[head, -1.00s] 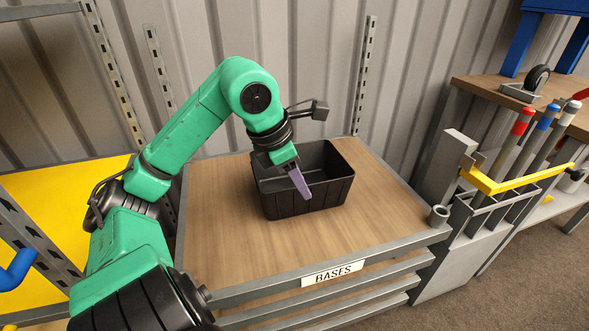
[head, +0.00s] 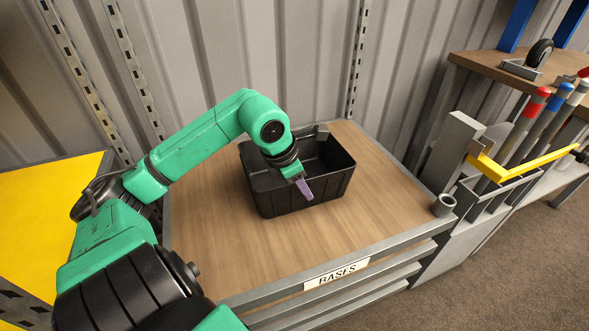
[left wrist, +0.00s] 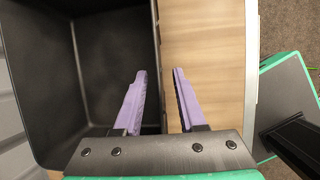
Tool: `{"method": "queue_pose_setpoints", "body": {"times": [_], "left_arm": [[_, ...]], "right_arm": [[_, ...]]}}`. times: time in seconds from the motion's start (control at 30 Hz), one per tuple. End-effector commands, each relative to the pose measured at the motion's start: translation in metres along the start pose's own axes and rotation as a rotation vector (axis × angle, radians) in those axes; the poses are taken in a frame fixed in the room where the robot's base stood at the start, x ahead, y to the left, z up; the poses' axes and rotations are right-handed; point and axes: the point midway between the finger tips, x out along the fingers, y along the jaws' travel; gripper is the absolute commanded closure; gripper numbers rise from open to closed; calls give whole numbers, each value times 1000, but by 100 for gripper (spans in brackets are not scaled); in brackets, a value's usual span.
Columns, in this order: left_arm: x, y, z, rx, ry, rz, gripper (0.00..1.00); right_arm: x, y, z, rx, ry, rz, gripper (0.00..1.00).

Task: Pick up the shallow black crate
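The shallow black crate (head: 333,189) stands upright and empty on a wooden shelf top. It also shows in the left wrist view (left wrist: 112,50). My left gripper (head: 304,191) is over the crate's near side, pointing down. In the left wrist view, its two purple fingers (left wrist: 159,73) are open, with the crate's rim running between them. One finger is on the inner side and the other on the outer side, over the wood. I cannot tell how far down the fingers reach past the rim. My right gripper is not in view.
A corrugated wall (head: 240,50) stands behind. A rack with a yellow bar (head: 515,168) stands at right.

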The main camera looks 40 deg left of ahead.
Motion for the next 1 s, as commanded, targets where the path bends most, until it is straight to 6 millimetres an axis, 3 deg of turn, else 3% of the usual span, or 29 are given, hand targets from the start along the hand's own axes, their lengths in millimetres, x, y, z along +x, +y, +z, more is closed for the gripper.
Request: {"method": "queue_pose_setpoints", "body": {"times": [0.1,0.33,0.37,0.43,0.47,1.0], "left_arm": [[20,0,0,-1,-2,0,60],[24,0,0,1,-2,1,60],[24,0,0,1,-2,1,68],[24,0,0,1,-1,1,94],[24,0,0,1,-1,1,100],[24,0,0,0,0,1,100]], "right_arm": [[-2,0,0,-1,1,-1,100],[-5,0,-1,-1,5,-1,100],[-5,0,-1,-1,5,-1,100],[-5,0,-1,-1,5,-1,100],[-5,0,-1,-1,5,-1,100],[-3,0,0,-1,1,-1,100]]}}
